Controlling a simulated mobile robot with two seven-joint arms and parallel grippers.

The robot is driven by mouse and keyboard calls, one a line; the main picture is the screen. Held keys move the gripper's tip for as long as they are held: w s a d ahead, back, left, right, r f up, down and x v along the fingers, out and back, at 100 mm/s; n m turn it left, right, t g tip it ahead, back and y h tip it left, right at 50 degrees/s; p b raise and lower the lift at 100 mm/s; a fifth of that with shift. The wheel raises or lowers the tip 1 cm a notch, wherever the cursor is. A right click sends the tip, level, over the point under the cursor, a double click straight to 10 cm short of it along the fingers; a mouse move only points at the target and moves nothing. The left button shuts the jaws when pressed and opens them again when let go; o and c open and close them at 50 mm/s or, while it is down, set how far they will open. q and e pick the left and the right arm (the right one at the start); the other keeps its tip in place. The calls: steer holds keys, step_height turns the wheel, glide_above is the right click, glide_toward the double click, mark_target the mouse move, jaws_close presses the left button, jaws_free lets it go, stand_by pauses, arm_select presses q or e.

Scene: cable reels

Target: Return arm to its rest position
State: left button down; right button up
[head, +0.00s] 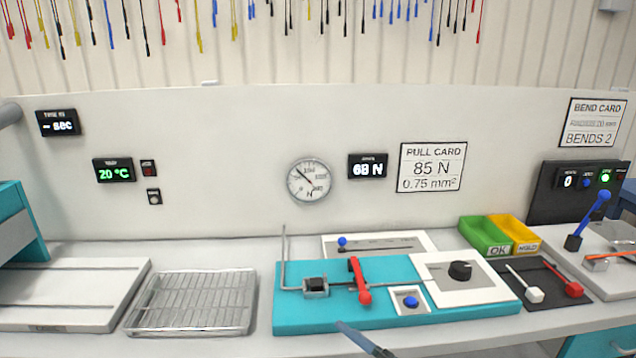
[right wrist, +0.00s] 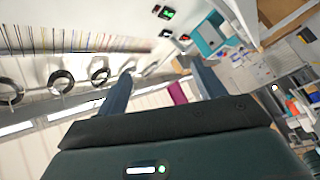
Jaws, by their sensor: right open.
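My right gripper (right wrist: 160,68) shows in the right wrist view with its two blue fingers spread apart and nothing visible between them. It is tilted, and the wall and shelving appear beyond it. In the head view a narrow blue-grey tip (head: 365,340) enters at the bottom edge, in front of the teal fixture (head: 300,322). It resembles one of my gripper fingers, but I cannot tell for sure which arm it belongs to. My left gripper is not in view.
Green (head: 485,237) and yellow (head: 521,234) bins stand behind right. Black coils (right wrist: 61,81) hang in the right wrist view.

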steer(key=s+d+f+m+g+h, duration=0.1)
steer(key=s+d+f+m+h, duration=0.4)
steer(key=s+f+m, duration=0.3)
steer(key=s+d+f+m+g+h, duration=0.1)
steer(key=s+d+f+m+h, duration=0.5)
steer(key=s+f+m+h, duration=0.1)
steer(key=shift+s+d+f+m+g, duration=0.3)
steer(key=shift+s+f+m, duration=0.2)
steer(key=shift+f+m, duration=0.5)
steer(key=shift+a, duration=0.1)
